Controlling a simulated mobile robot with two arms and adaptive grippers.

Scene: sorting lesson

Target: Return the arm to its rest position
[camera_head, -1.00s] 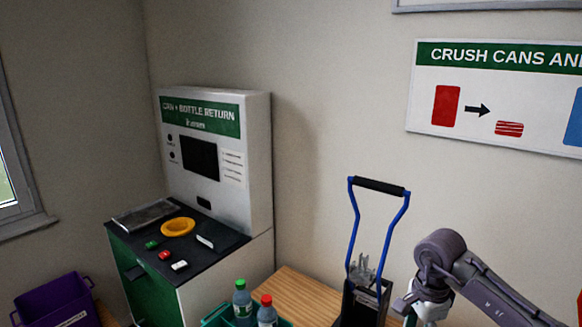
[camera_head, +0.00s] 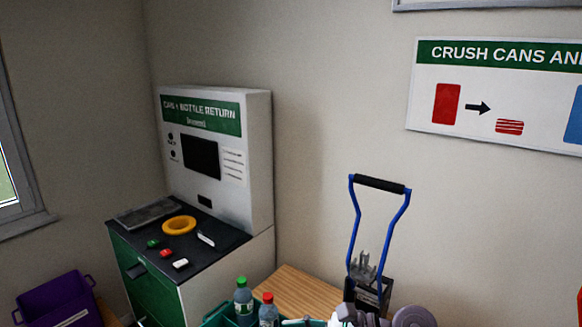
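My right arm (camera_head: 413,317) comes in at the bottom edge, low in front of the can crusher. Its purple-grey joint and a pale part to its left show. A small pale piece at the bottom edge beside the teal crate may be part of my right gripper, but it is too cut off to tell its state or whether it holds anything. My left arm and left gripper are out of view.
A can crusher (camera_head: 354,232) with blue handle bars stands on the wooden table (camera_head: 300,290). Two bottles (camera_head: 243,296) stand in a teal crate (camera_head: 216,317). A bottle return machine (camera_head: 215,150) stands left, with a yellow ring (camera_head: 179,225) on its counter. A purple bin (camera_head: 55,299) is at lower left.

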